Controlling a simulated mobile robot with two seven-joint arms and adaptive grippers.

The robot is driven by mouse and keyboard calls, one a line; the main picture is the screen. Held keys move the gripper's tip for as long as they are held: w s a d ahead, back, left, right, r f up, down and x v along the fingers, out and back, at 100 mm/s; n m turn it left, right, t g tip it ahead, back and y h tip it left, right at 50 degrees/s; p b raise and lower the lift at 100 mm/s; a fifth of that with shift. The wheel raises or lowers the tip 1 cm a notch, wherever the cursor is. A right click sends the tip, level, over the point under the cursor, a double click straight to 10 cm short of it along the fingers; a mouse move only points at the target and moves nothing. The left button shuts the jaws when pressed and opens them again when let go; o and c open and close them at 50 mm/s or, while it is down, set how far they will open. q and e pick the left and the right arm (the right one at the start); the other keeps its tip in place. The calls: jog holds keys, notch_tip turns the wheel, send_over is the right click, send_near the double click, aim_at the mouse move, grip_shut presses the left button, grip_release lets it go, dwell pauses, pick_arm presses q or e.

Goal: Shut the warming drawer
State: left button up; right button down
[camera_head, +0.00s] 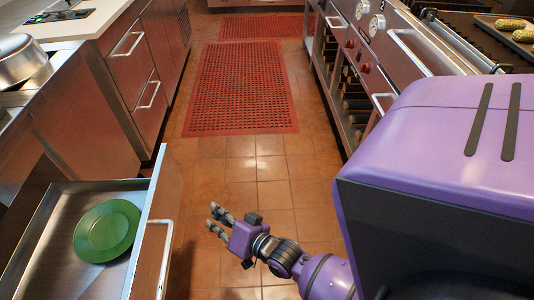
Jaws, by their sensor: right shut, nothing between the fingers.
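The warming drawer (152,222) stands pulled out at the lower left, with its front panel facing right and a silver bar handle (165,262) on it. A green plate (107,231) lies inside on the metal drawer floor. My right gripper (211,215) is shut and empty. It is to the right of the drawer front in the picture, over the tiled floor and apart from the handle, with its fingers pointing left. The near end of the drawer is cut off by the picture's lower edge. My left gripper is not in view.
Closed drawers (138,65) line the left cabinets. A metal pot (22,60) sits on the left counter. A range with knobs (377,25) and handles runs along the right. Red mats (240,90) lie on the open aisle floor. A purple part of my body hides the lower right.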

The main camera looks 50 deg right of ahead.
jog(key=w+d+r+m+t+h, duration=0.1)
jog(key=w+d+r+m+t, duration=0.3)
jog(key=m, duration=0.6)
jog(key=w+a+g, duration=0.1)
jog(key=w+a, duration=0.2)
jog(key=w, duration=0.8)
jog(key=shift+w+r+p, duration=0.3)
jog(key=shift+w+p, duration=0.05)
jog(key=shift+w, duration=0.05)
jog(key=shift+a, duration=0.2)
